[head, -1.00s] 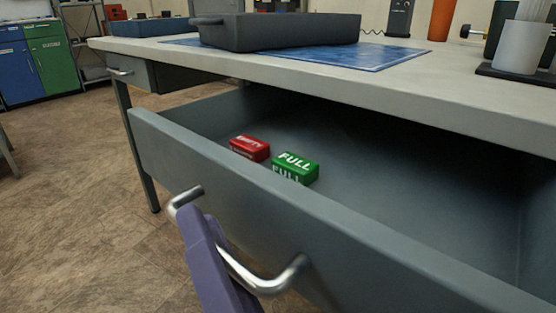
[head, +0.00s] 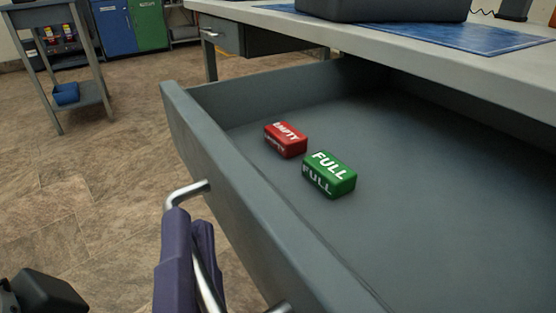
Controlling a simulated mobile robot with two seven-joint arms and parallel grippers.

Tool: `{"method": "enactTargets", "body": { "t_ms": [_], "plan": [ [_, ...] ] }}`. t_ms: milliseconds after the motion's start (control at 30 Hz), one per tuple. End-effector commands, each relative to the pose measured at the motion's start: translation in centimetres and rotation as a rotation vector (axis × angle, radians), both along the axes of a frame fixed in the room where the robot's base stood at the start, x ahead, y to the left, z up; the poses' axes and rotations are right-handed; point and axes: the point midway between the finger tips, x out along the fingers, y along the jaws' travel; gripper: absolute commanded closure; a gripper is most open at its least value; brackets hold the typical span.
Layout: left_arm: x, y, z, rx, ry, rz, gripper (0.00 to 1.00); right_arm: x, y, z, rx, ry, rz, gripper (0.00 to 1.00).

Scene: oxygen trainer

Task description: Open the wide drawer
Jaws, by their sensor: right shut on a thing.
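The wide drawer (head: 250,205) is a grey metal drawer, pulled well out from under the desk, with its inside open to view. Its bent metal handle (head: 188,191) is on the front panel. My right gripper (head: 190,218), with purple fingers, is shut on this handle at the bottom of the view. The fingers hide part of the handle's bar. A black part of my own body shows at the lower left corner, but no left gripper fingers can be made out.
A red EMPTY block (head: 286,140) and a green FULL block (head: 330,175) lie in the drawer. The desk top (head: 400,40) holds a blue mat (head: 450,36) and a dark tray (head: 385,8). A small drawer (head: 221,34) is at the desk's left.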

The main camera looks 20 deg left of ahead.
Motion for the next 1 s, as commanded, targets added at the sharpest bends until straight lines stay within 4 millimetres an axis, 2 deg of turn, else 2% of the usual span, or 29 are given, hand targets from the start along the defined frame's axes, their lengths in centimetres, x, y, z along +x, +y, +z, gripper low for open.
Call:
{"method": "enactTargets", "body": {
  "t_ms": [33,300,533,633,1000],
  "plan": [
    [0.0,0.0,0.0,0.000,0.000,0.000,0.56,0.0,0.0,0.1,0.001,-0.002,0.001,0.83],
    [0.0,0.0,0.0,0.000,0.000,0.000,0.56,0.0,0.0,0.0,0.000,-0.001,0.001,0.55],
    [0.0,0.0,0.0,0.000,0.000,0.000,0.56,-0.1,-0.1,0.0,-0.001,0.000,0.001,0.55],
    [0.0,0.0,0.3,0.000,0.000,0.000,0.56,-0.7,-0.5,-0.2,-0.004,0.001,0.001,0.55],
    [0.0,0.0,1.3,0.001,0.000,0.000,0.56,-6.3,-4.4,-1.6,-0.004,0.003,0.003,0.55]
  ]
}}
